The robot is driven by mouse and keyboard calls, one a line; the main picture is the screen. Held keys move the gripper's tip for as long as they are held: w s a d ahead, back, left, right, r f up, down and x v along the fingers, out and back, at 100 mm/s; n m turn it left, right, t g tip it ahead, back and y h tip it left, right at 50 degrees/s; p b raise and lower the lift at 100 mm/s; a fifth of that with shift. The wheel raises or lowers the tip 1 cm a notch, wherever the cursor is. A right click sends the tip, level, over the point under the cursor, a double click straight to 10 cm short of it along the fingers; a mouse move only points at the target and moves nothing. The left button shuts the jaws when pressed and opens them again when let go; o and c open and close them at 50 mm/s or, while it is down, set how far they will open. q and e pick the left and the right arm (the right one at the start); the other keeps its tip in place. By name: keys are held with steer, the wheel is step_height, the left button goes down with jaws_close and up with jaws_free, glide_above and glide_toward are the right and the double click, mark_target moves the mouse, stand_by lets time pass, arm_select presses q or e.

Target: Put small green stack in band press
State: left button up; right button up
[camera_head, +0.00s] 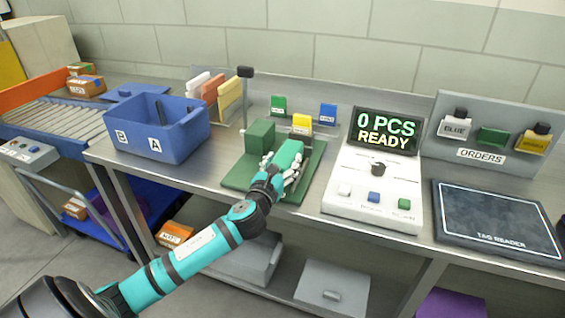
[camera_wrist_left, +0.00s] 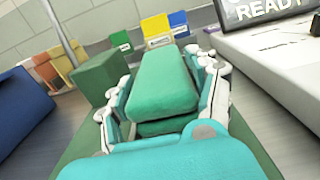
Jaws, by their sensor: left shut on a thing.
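The small green stack (camera_head: 288,153) is between the fingers of my left gripper (camera_head: 283,176), above the right part of a green board (camera_head: 235,178). In the left wrist view the stack (camera_wrist_left: 164,80) shows a thick upper piece and another green piece under it. My left gripper (camera_wrist_left: 168,112) is shut on it, with fingers along both sides. A larger, darker green block (camera_head: 259,137) stands just left of the stack; it also shows in the left wrist view (camera_wrist_left: 103,75). I cannot tell which fixture is the band press. My right gripper is not in view.
A white counter (camera_head: 372,190) reading "0 PCS READY" stands to the right, beside a dark tag reader (camera_head: 495,220). A blue bin (camera_head: 158,130) stands left. A thin post with a black head (camera_head: 245,72) and several coloured cards stand behind.

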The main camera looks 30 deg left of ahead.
arm_select(q)
steer(key=o, duration=0.9)
steer(key=shift+f, duration=0.1)
steer(key=o, duration=0.4)
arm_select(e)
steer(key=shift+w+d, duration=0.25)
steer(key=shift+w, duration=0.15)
arm_select(q)
steer(key=shift+r, duration=0.25)
steer(key=v, duration=1.2)
steer(key=shift+b, duration=0.35)
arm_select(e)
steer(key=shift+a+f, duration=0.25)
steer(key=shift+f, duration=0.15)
arm_select(q)
steer(key=shift+f, duration=0.15)
